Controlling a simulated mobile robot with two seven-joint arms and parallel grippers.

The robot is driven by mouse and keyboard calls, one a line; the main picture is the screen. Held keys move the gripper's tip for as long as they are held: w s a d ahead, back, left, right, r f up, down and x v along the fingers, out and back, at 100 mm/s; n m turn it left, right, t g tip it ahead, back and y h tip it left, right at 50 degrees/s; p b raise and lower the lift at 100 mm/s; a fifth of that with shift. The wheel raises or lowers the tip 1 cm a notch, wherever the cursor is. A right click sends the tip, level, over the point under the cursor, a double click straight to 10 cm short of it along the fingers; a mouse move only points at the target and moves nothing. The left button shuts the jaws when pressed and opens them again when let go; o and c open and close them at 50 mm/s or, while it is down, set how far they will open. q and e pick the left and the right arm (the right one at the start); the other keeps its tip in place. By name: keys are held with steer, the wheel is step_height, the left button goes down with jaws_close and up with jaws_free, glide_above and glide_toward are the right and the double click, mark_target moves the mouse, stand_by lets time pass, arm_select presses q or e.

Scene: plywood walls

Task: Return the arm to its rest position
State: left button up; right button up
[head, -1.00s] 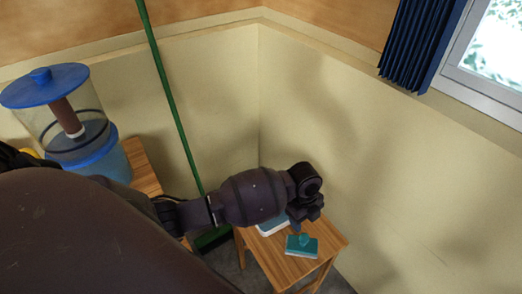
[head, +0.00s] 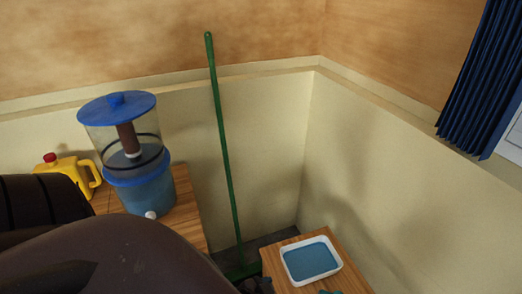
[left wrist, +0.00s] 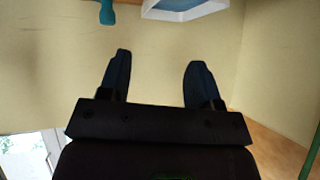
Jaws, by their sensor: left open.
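My left gripper (left wrist: 158,62) shows in the left wrist view with its two dark fingers apart and nothing between them. My dark left arm (head: 120,255) fills the lower left of the head view; a small dark part shows at the bottom edge beside the stool, too cut off to read. A white tray with a blue inside (head: 338,262) sits on the wooden stool (head: 275,264). The tray also shows at the top of the left wrist view (left wrist: 205,9), near a teal handle (left wrist: 107,12). My right gripper is not in view.
A blue-lidded clear dispenser (head: 140,190) stands on a wooden table (head: 188,225) at left, with a yellow jug (head: 85,172) behind my arm. A green broom (head: 225,150) leans on the wall by the corner. A sliver of teal (head: 328,292) shows at the stool's front.

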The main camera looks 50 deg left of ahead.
arm_select(q)
steer(key=shift+s+a+r+n+t+y, duration=0.2)
steer(key=shift+s+a+r+n, duration=0.15)
steer(key=shift+s+a, duration=0.15)
steer(key=shift+s+a+r+n+t+y, duration=0.2)
steer(key=shift+s+a+n, duration=0.2)
steer(key=shift+s, duration=0.15)
stand_by(0.6)
